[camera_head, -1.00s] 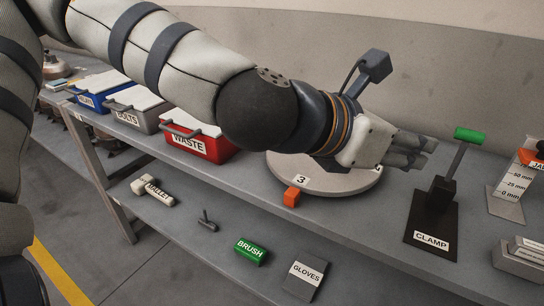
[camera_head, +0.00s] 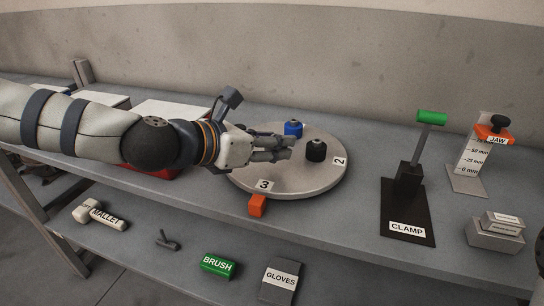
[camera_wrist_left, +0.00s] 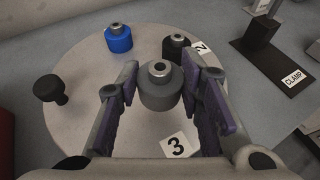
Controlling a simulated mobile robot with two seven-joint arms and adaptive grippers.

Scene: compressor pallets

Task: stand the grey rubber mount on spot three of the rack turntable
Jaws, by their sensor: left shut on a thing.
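The grey rubber mount (camera_wrist_left: 158,95) is between the fingers of my left gripper (camera_wrist_left: 160,84) in the left wrist view, with its metal top up. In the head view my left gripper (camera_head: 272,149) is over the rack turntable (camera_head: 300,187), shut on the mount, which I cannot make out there. The turntable's "3" label (camera_head: 264,185) is at its front edge; it also shows in the left wrist view (camera_wrist_left: 177,146), just nearer than the mount. I cannot tell whether the mount touches the plate. My right gripper is not in view.
A blue mount (camera_head: 292,129) and a black mount (camera_head: 316,151) stand on the turntable; a black knob (camera_wrist_left: 50,88) shows at its left. The clamp (camera_head: 407,205) stands to the right, with bare bench between.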

